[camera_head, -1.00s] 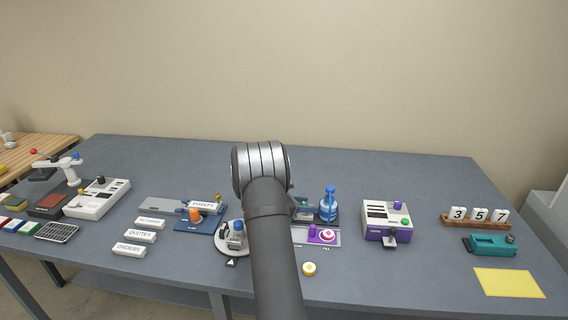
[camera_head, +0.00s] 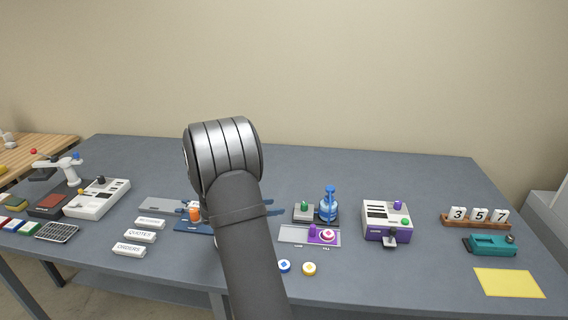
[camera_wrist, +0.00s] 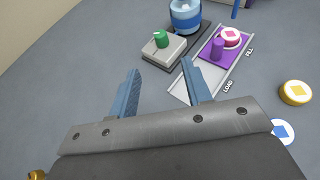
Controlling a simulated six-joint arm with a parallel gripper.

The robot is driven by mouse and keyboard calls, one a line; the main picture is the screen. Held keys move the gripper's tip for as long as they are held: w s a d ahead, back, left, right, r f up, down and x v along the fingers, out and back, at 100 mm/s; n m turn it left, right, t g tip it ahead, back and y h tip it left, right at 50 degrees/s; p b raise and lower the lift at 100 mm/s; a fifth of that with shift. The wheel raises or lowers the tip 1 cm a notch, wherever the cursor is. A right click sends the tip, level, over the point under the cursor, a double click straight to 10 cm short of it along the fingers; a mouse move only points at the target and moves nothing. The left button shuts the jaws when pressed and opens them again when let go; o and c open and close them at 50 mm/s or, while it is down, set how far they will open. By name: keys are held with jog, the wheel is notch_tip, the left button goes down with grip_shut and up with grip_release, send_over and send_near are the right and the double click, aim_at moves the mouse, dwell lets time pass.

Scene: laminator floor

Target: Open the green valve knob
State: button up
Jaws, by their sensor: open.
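The green valve knob (camera_head: 304,205) sits on top of a small light-grey block (camera_head: 302,214), left of a blue bottle-shaped vessel (camera_head: 328,206). In the wrist view the green knob (camera_wrist: 160,38) is upright on its block (camera_wrist: 163,50), beyond my fingertips and between their lines. My gripper (camera_wrist: 160,78) is open with nothing between its two blue fingers. It is apart from the knob. In the head view my arm hides most of the gripper; blue finger parts (camera_head: 272,207) show left of the knob's block.
A sliding tray marked LOAD and FILL (camera_wrist: 185,95) lies right of the gripper, carrying a purple holder (camera_wrist: 217,50) and a pink-and-white disc (camera_wrist: 230,36). Yellow (camera_wrist: 295,92) and blue (camera_wrist: 282,131) discs lie nearer. A purple-and-white machine (camera_head: 387,220) stands right.

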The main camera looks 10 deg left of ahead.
aim_at(303, 204)
jog(key=w+d+r+m+g+y, duration=0.1)
jog(key=r+m, duration=0.3)
jog(key=m, duration=0.5)
jog(key=w+d+r+m+g+y, duration=0.1)
jog(key=w+r+m+g+y, duration=0.1)
jog(key=m, duration=0.6)
jog(key=w+d+r+m+g+y, duration=0.1)
jog(key=w+r+m+g+y, duration=0.1)
jog(key=r+m, duration=0.5)
jog(key=shift+w+m+g+y, duration=0.3)
jog(key=shift+w+m+g, duration=0.2)
jog(key=shift+m+g, duration=0.7)
jog(key=shift+d, duration=0.1)
jog(key=s+a+f+n+t+h, duration=0.2)
jog(key=s+f+n+t, duration=0.3)
jog(key=n, duration=0.9)
jog(key=s+a+f+n+t+h, duration=0.15)
jog(key=s+f+n+t, duration=0.4)
jog(key=n, duration=0.85)
jog(key=shift+g+h, duration=0.45)
jog(key=shift+g, duration=0.5)
jog(key=x, duration=1.3)
jog(key=a+f+x, duration=0.1)
jog(key=x, duration=0.5)
jog(key=shift+w+d+f, duration=0.15)
jog(key=shift+w+d, duration=0.1)
jog(key=shift+w, duration=0.05)
